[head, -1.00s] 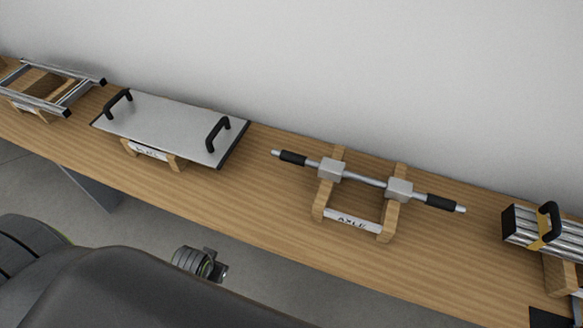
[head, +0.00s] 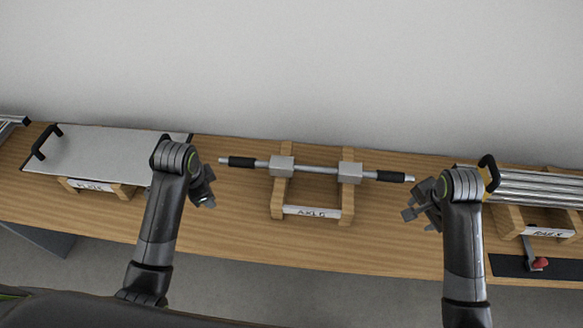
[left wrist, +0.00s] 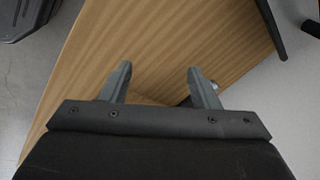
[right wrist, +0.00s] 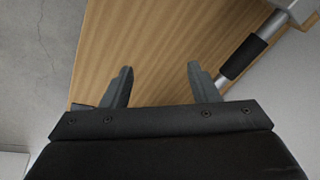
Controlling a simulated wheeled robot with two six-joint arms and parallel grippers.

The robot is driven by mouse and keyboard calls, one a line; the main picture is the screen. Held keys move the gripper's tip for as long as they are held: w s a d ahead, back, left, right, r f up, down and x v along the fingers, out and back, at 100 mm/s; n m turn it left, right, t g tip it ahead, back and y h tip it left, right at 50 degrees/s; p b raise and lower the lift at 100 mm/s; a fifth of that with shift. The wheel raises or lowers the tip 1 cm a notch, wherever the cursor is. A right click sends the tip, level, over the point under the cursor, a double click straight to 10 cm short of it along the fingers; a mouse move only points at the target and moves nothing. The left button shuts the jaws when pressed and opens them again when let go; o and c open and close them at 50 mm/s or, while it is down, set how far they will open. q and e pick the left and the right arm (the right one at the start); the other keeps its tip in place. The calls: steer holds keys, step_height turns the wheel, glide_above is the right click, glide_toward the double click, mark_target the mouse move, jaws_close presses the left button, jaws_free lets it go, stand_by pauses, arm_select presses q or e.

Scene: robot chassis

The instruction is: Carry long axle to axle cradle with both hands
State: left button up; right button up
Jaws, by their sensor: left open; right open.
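The long axle (head: 316,170) is a silver bar with two grey blocks and a black grip near each end. It rests across a wooden cradle (head: 279,200) labelled AXLE on the bench. My left gripper (head: 208,188) is open and empty, to the left of the axle's left end; its fingers show in the left wrist view (left wrist: 160,85). My right gripper (head: 414,208) is open and empty, just right of and nearer than the axle's right end. In the right wrist view its fingers (right wrist: 160,85) are apart, with a black axle grip (right wrist: 243,57) beyond the right finger.
A wooden bench (head: 375,240) runs along a plain wall. A flat panel (head: 105,150) with black handles sits on a stand at left. A bundle of silver rails (head: 535,187) sits on a stand at right, beside a dark mat (head: 510,266). Bare bench lies in front of the cradle.

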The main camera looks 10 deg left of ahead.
arm_select(q)
steer(key=w+d+r+m, duration=0.2)
steer(key=w+r+m, duration=0.25)
steer(key=w, duration=0.25)
arm_select(e)
steer(key=w+a+r+m, duration=0.2)
steer(key=w+r+m, duration=0.1)
steer(key=w+r, duration=0.3)
arm_select(q)
step_height(320, 180, up, 7)
steer(key=m, duration=0.3)
glide_above(235, 159)
steer(key=s, duration=0.3)
arm_select(e)
step_height(235, 159, up, 5)
steer(key=m, duration=0.4)
glide_above(396, 175)
steer(key=s, duration=0.3)
arm_select(q)
steer(key=shift+s+f+g, duration=0.2)
steer(key=shift+g, duration=0.1)
arm_select(e)
steer(key=shift+f+g, duration=0.15)
steer(key=shift+g, duration=0.15)
arm_select(q)
steer(key=shift+f, duration=0.1)
arm_select(e)
steer(key=shift+s, duration=0.1)
